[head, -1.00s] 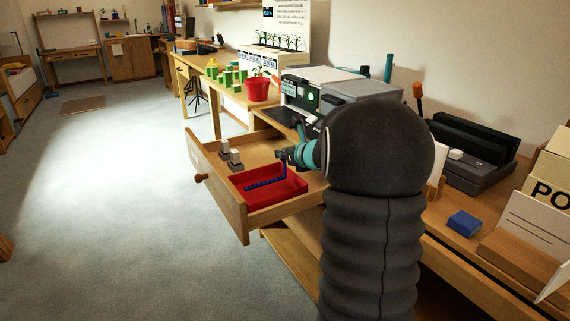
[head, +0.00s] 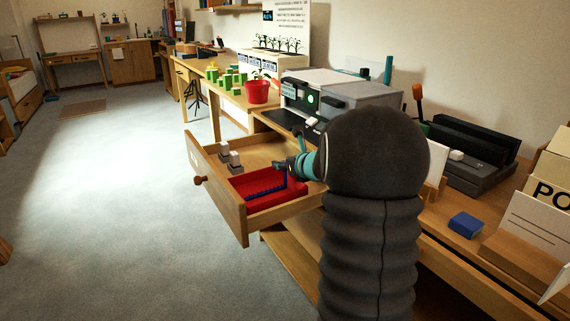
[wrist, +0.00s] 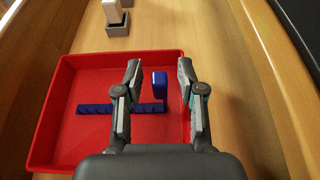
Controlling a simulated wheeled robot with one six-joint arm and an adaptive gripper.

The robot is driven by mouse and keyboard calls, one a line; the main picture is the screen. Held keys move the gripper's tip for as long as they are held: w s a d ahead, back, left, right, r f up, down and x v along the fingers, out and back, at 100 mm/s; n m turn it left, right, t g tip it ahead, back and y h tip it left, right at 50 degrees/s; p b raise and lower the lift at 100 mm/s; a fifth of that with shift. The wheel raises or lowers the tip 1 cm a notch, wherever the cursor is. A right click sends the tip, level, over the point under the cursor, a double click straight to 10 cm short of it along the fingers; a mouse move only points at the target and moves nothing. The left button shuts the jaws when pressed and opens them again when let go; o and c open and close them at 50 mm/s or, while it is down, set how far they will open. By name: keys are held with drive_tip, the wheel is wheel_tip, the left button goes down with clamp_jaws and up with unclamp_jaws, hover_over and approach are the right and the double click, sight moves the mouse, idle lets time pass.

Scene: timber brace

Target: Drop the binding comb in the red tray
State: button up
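The blue binding comb (wrist: 95,108) lies in the red tray (wrist: 95,80), a long toothed bar with an upright blue tab (wrist: 160,86) at its right end in the wrist view. In the head view the comb (head: 265,192) also shows inside the tray (head: 294,194). My gripper (wrist: 158,68) is open above the tray. Its fingers stand on either side of the tab, with a gap on both sides. The left finger hides part of the bar. In the head view my gripper (head: 288,166) is over the tray's right end.
The tray sits in an open wooden drawer (head: 232,218). Two white-topped grey blocks (head: 234,160) stand in the drawer beyond the tray. A red plant pot (head: 257,92) and a grey machine (head: 345,92) are on the bench above. A blue block (head: 466,224) lies at right.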

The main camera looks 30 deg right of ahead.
drive_tip(key=shift+r, duration=0.15)
drive_tip(key=v, duration=1.2)
drive_tip(key=s+a+r+m+h, duration=0.2)
drive_tip(key=a+r+m+h, duration=0.3)
drive_tip(key=m, duration=0.6)
drive_tip(key=s+a+f+m+g+y, duration=0.2)
drive_tip(key=s+a+f+m+g, duration=0.2)
drive_tip(key=s+a+m, duration=0.6)
drive_tip(key=s+a+f+m+g+y, duration=0.2)
drive_tip(key=s+a+f+m+g, duration=0.2)
drive_tip(key=s+a+m, duration=0.6)
drive_tip(key=s+f+m, duration=0.1)
drive_tip(key=s+m, duration=0.4)
drive_tip(key=shift+s+a+f+y, duration=0.15)
drive_tip(key=shift+s+f+y, duration=0.05)
drive_tip(key=shift+f+y, duration=0.1)
